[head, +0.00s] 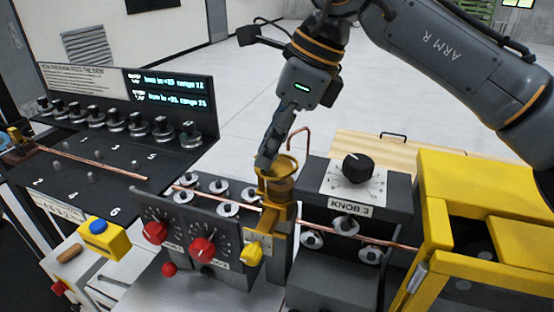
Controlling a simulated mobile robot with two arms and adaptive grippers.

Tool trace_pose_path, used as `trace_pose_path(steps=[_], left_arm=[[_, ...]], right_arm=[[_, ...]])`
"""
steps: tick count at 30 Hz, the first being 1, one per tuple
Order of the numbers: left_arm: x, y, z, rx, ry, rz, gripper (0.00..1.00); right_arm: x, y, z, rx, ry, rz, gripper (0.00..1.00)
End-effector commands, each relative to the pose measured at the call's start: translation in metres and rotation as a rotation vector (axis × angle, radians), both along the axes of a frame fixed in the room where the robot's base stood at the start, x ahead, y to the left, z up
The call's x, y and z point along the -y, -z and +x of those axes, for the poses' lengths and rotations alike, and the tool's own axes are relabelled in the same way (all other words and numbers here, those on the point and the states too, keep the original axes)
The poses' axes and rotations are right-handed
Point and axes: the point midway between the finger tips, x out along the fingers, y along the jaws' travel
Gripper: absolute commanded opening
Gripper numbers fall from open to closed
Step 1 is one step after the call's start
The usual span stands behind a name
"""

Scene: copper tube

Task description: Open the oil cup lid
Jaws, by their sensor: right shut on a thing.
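The oil cup (276,190) is a brass-yellow cup on a stand between the red-knob machine and the KNOB 3 box. My right gripper (266,165) comes down from above with its fingers at the cup's top rim. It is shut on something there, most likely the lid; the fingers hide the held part. A round brass rim shows just right of the fingertips, but I cannot tell how far the lid is raised. My left gripper is not in view.
A copper tube (100,164) runs along the machines. Left are red knobs (202,250) and a numbered black panel (85,170). The KNOB 3 box (345,225) and a yellow machine (470,200) stand close on the right. A thin bent copper pipe (300,135) rises behind the cup.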

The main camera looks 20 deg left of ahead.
Motion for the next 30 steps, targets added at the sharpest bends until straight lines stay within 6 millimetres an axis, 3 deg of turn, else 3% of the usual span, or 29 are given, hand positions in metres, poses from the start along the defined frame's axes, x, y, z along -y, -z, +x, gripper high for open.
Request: trace_pose_path(steps=[1,12,30], left_arm=[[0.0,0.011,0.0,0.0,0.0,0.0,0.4],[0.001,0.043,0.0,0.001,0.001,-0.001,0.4],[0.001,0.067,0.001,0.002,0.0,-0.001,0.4]], right_arm=[[-0.002,0.005,-0.002,0.005,0.044,0.0,0.0],[-0.015,0.004,-0.009,0.003,0.397,-0.001,0.0],[-0.036,0.001,-0.011,0.001,0.884,-0.002,0.0]])
